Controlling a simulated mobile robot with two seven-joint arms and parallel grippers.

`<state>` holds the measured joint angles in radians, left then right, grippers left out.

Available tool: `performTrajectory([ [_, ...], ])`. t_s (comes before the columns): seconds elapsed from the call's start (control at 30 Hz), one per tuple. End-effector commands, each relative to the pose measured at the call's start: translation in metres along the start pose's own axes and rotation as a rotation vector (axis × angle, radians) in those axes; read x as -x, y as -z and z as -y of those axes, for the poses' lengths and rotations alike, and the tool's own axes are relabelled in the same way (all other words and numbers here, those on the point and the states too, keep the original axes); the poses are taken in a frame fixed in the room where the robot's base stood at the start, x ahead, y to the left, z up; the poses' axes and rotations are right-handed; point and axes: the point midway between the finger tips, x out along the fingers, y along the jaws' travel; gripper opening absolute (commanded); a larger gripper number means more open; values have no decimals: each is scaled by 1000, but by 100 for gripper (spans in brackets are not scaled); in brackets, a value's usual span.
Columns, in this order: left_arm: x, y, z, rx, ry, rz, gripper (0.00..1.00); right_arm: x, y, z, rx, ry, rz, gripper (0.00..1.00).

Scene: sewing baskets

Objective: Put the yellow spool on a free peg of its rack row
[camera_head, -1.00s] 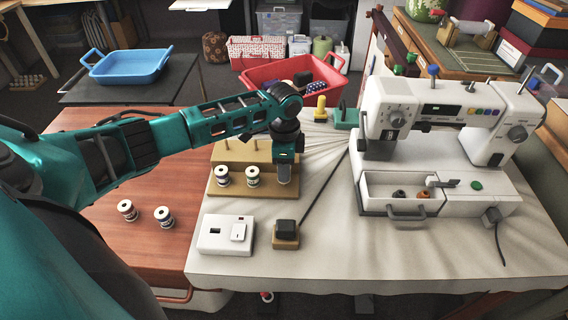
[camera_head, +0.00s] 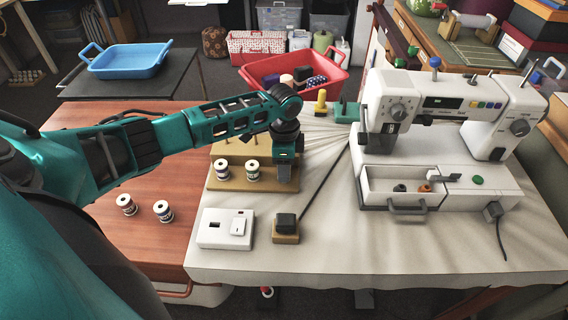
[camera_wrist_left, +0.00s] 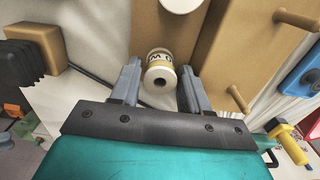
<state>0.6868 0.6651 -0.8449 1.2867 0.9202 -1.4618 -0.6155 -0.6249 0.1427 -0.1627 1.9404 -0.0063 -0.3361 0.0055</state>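The yellow spool (camera_wrist_left: 158,70), white with a yellow-marked label, stands between the fingers of my left gripper (camera_wrist_left: 160,84) in the left wrist view. Narrow gaps seem to show on both sides, so the gripper looks open around it. In the head view the left gripper (camera_head: 285,178) is low at the right end of the rack's front row and hides the spool. The wooden rack (camera_head: 230,186) has two other spools (camera_head: 222,170) (camera_head: 253,171) on that row. Whether a peg is inside the yellow spool is hidden. Bare pegs (camera_wrist_left: 238,98) stand on the back row. My right gripper is out of view.
Two spools (camera_head: 126,204) (camera_head: 163,211) stand on the brown table at left. A white switch box (camera_head: 224,229) and a dark block on a wooden base (camera_head: 286,228) are in front of the rack. The sewing machine (camera_head: 440,110) is to the right; a red basket (camera_head: 328,85) is behind.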

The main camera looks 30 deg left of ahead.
Motion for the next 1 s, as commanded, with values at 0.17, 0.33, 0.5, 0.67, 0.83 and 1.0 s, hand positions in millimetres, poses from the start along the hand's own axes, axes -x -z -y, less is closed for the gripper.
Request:
performTrajectory([
  [0.17,0,0,0,0,0,0,63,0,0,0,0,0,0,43],
  [0.33,0,0,0,0,0,0,65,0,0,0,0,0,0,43],
  [0.5,8,0,1,0,1,-1,65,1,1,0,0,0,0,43],
  [0.67,36,0,2,-1,5,-4,65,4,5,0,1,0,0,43],
  [0.83,75,0,1,-1,4,-3,65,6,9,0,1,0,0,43],
  [1.0,107,0,1,0,3,-2,65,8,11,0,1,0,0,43],
])
